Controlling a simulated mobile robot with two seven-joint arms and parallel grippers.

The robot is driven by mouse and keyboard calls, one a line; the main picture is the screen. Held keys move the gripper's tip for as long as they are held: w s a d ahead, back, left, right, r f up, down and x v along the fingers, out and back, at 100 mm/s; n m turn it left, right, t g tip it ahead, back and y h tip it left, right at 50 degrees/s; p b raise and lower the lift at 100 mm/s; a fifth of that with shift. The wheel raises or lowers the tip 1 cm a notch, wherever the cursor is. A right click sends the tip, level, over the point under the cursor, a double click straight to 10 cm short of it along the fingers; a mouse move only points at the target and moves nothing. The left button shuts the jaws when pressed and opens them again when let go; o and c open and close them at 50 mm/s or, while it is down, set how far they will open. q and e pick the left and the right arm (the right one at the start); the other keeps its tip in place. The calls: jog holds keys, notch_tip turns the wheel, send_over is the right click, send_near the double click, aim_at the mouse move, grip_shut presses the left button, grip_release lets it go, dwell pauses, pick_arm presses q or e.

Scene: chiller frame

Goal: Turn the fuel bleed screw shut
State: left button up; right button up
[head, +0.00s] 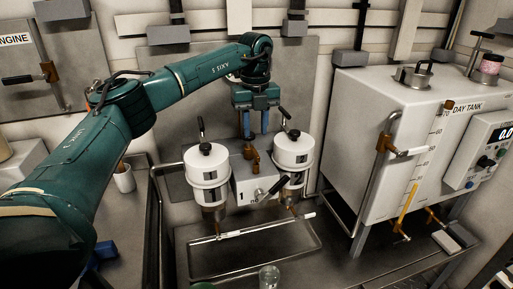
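Two white filter canisters, the left one (207,176) and the right one (293,160), stand on either side of a grey filter block (243,187). A small brass fitting (251,154) rises from the top of the block; it looks like the bleed screw, but it is too small to tell how far it is turned. My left gripper (256,134) points down above the block, its two blue fingers apart with a gap between them. The left fingertip is close to the top of the brass fitting; I cannot tell if they touch. My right gripper is not in view.
A drip tray (254,264) lies below the canisters. A large white day tank (365,131) with brass-handled valves fills the right side. A clear glass (269,277) stands at the front, and a white cup (124,180) is at the left near my arm.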

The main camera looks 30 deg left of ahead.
aim_at(256, 152)
pick_arm(q)
notch_tip(256, 152, down, 7)
jog(key=shift+r, duration=0.1)
dwell(0.3)
grip_shut()
